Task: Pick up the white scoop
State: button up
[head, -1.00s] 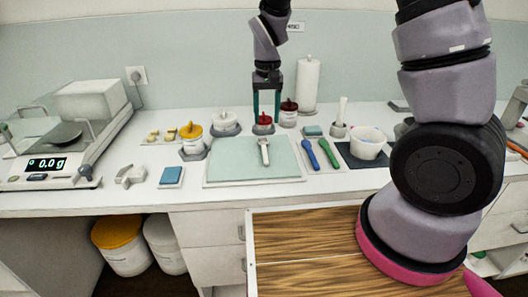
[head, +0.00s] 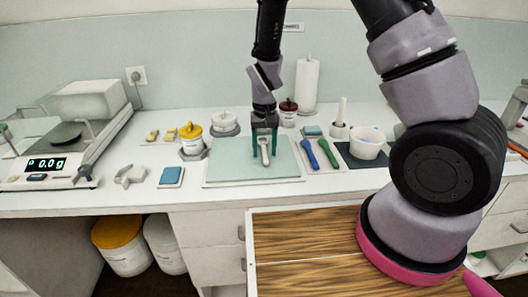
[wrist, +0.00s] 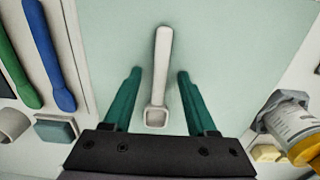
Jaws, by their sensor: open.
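The white scoop (head: 264,152) lies on the pale green mat (head: 228,165) on the counter. In the wrist view the white scoop (wrist: 162,70) has its handle pointing up and its small square bowl near the jaws. My gripper (head: 265,152) is over the mat with its green fingers pointing down. In the wrist view my open gripper (wrist: 160,76) has one finger on each side of the scoop, with clear gaps on both sides. The jaws hold nothing. I cannot tell the exact height of the fingertips above the mat.
A yellow-lidded jar (head: 191,138) stands to the left, a red-lidded jar (head: 288,113) behind. A scale (head: 45,168) is at far left.

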jog(key=shift+c, duration=0.3)
grip_shut()
